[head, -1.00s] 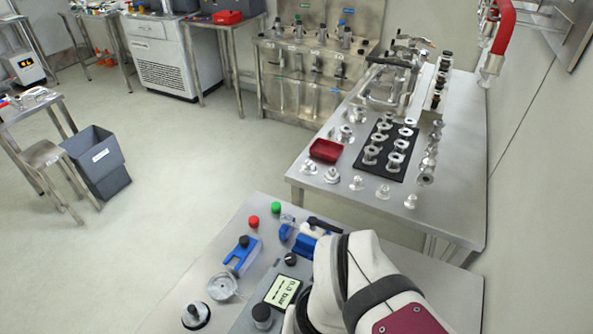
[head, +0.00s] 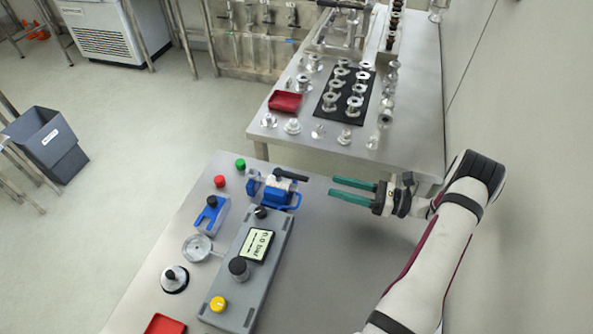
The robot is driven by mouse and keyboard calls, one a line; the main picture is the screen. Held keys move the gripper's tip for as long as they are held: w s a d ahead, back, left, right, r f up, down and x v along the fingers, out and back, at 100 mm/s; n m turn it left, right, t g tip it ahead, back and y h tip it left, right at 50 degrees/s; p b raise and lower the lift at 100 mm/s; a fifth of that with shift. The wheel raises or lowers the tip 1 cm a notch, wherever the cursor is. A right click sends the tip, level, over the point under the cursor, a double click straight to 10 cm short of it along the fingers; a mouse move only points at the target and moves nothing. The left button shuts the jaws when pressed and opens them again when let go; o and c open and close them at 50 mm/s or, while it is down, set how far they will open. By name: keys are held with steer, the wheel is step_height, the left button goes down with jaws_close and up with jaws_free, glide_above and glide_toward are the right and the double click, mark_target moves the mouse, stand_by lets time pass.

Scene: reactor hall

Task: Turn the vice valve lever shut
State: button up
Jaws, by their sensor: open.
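A blue vice (head: 272,198) stands near the far edge of the closer table and holds a pale valve body (head: 279,184). A black valve lever (head: 291,174) lies across the top of the valve, its free end pointing right. My gripper (head: 332,187) has two green fingers, spread apart with nothing between them. It is to the right of the vice, its fingers pointing left towards the lever's free end, and a gap shows between them in the picture. Its exact height relative to the lever I cannot tell.
A grey control box (head: 250,275) with a display and knobs lies in front of the vice. Red (head: 220,181) and green (head: 240,164) buttons are to the left. A second table (head: 415,120) with metal fittings stands behind. The table right of the box is clear.

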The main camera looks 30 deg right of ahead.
mark_target(300, 176)
steer(key=x, duration=1)
steer(key=shift+w+a, duration=0.1)
steer(key=shift+a, duration=0.25)
jaws_close()
stand_by(0.7)
